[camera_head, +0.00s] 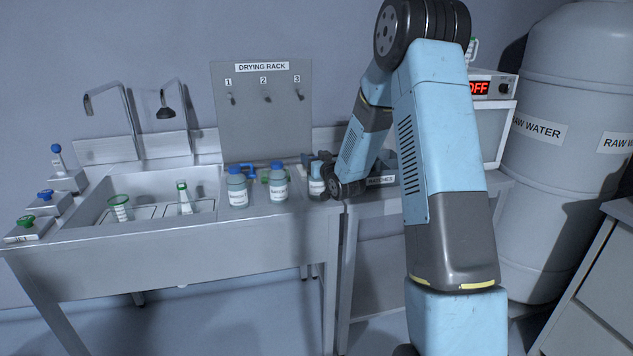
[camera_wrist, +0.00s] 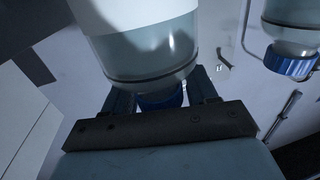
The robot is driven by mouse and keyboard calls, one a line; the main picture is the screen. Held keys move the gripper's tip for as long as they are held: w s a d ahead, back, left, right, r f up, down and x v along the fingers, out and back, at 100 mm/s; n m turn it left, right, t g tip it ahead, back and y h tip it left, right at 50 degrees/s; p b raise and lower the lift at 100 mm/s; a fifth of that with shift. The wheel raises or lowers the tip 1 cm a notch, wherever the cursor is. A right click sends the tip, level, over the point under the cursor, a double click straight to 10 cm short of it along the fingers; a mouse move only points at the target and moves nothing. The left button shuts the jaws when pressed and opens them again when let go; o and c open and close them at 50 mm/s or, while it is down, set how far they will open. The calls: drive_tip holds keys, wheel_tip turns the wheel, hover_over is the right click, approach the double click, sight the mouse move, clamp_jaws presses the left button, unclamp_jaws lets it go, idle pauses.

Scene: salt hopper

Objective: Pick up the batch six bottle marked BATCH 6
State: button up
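Several clear bottles with blue caps stand on the counter right of the sink. Two are in plain view in the head view, a left bottle (camera_head: 237,188) and a middle bottle (camera_head: 279,183). Their labels are too small to read, so I cannot tell which is BATCH 6. A third bottle (camera_head: 316,187) stands at my gripper (camera_head: 316,162). In the wrist view this bottle (camera_wrist: 150,48) appears inverted between my gripper's fingers (camera_wrist: 162,92), its blue cap toward the palm. A finger lies on each side; whether they press on the bottle is hidden.
A neighbouring bottle (camera_wrist: 290,66) shows at the wrist view's right. A sink (camera_head: 150,200) with two green-rimmed vessels is at left. A drying rack board (camera_head: 264,105) stands behind. At right are an instrument reading OFF (camera_head: 490,87) and a RAW WATER tank (camera_head: 565,70).

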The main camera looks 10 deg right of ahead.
clamp_jaws()
idle(0.3)
idle(0.3)
